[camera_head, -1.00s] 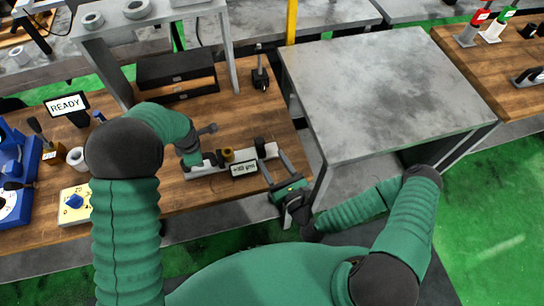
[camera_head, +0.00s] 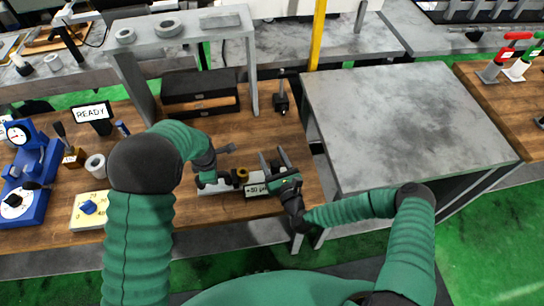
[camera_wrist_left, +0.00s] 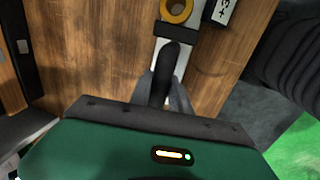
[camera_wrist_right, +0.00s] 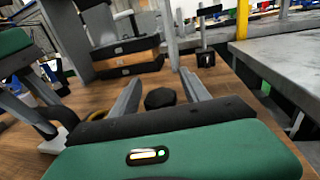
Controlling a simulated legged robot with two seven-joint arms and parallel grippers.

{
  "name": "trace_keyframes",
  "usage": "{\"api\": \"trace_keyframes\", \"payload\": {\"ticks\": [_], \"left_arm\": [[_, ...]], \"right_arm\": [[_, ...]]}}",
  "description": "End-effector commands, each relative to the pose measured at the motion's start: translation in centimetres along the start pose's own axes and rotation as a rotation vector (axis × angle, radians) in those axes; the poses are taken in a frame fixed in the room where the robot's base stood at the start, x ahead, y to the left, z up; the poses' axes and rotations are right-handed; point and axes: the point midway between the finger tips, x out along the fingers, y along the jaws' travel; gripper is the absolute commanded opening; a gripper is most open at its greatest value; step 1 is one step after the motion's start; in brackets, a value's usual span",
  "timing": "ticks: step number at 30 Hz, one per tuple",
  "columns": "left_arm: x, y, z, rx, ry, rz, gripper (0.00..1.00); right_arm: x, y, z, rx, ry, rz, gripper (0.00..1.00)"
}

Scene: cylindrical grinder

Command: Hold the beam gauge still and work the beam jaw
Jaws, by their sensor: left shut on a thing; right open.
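The beam gauge (camera_head: 216,185) is a pale bar lying on the wooden bench, with a brass ring (camera_wrist_left: 176,10) and a small reading label (camera_head: 257,190) on it. My left gripper (camera_wrist_left: 165,88) is shut on a black upright grip at the bar's near end in the left wrist view; in the head view my own wrist mostly hides its fingers. My right gripper (camera_head: 273,160) is open over the gauge's right end. In the right wrist view a black knob (camera_wrist_right: 160,98) shows between its spread fingers, with gaps on both sides. Its body hides part of the gauge.
A READY sign (camera_head: 93,114), a yellow dial box (camera_head: 90,209) and a blue instrument (camera_head: 32,180) stand left on the bench. Black drawers (camera_head: 200,93) and a small stand (camera_head: 281,97) are behind. A bare grey table (camera_head: 410,120) is at right.

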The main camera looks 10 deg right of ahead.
Motion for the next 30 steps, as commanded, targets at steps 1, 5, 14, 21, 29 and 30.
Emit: {"api": "trace_keyframes", "payload": {"ticks": [1, 5, 14, 21, 29, 30], "left_arm": [[0.0, 0.0, 0.1, 0.001, -0.001, 0.001, 0.00], [0.0, 0.0, 0.0, 0.000, -0.001, 0.001, 0.00], [0.0, 0.0, 0.0, 0.000, 0.000, 0.001, 0.00], [0.0, 0.0, 0.1, 0.001, -0.001, 0.001, 0.00], [0.0, 0.0, 0.2, 0.002, -0.003, 0.001, 0.00], [0.0, 0.0, 0.3, 0.002, -0.003, 0.001, 0.00]], "right_arm": [[0.0, 0.0, 0.0, 0.000, 0.000, 0.000, 0.53], [0.0, 0.0, 0.0, 0.000, 0.000, 0.000, 0.36], [0.0, 0.2, 0.0, 0.000, 0.000, 0.001, 0.09], [0.9, 5.0, -0.1, 0.005, 0.000, 0.006, 0.09], [1.6, 8.6, 0.0, 0.001, 0.001, 0.005, 0.09], [1.6, 8.7, 0.0, 0.000, 0.001, 0.006, 0.09]]}}
